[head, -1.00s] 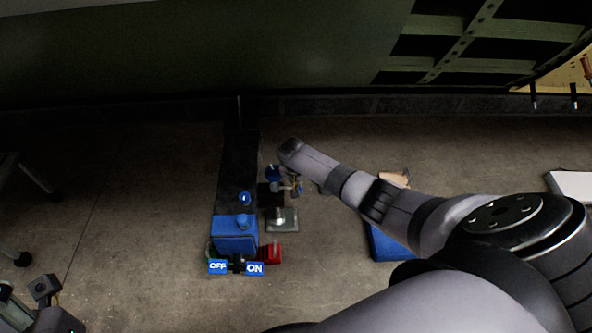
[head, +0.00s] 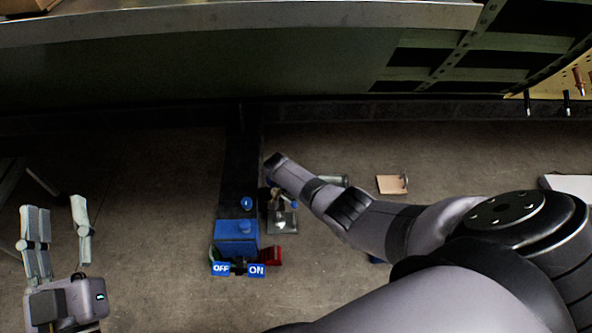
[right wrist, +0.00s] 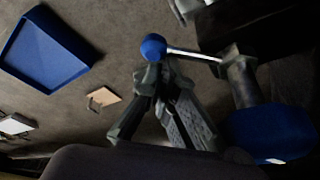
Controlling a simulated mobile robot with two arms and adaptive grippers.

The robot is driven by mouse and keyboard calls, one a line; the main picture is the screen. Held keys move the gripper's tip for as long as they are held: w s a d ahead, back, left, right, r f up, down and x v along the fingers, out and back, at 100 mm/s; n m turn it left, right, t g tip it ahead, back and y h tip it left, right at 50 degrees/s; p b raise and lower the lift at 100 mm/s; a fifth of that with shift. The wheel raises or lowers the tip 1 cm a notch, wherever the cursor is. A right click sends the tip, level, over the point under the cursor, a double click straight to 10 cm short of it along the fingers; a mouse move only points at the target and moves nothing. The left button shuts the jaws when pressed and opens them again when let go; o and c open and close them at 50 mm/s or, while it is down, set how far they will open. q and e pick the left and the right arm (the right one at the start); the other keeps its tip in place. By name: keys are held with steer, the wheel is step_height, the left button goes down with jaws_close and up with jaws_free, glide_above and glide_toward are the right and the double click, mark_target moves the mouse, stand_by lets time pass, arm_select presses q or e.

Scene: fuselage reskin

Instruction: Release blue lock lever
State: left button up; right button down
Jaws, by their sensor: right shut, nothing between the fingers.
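The blue lock lever shows in the right wrist view as a blue ball knob (right wrist: 153,46) on a thin metal rod, which runs right to a dark post. My right gripper (right wrist: 156,78) is shut and empty, its fingertips just below the ball. I cannot tell whether they touch it. In the head view, my right gripper is mostly hidden by my arm, close to the metal stand (head: 283,223). My left gripper (head: 58,212) is open and empty at the far left, its fingers pointing up, away from the lever.
A blue box (head: 236,238) with OFF and ON labels and a red part (head: 271,256) stands left of the stand. A blue tray (right wrist: 45,52) and a tan piece (right wrist: 103,101) lie on the floor. The green fuselage panel (head: 200,65) spans the back.

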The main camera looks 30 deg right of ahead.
mark_target(291, 203)
steer(key=a+m, duration=0.1)
steer(key=m, duration=0.1)
steer(key=s+a+m+g, duration=0.1)
steer(key=shift+a+m, duration=0.2)
steer(key=shift+m, duration=0.2)
steer(key=shift+a, duration=0.35)
steer(key=shift+s+a, duration=0.1)
steer(key=shift+a, duration=0.05)
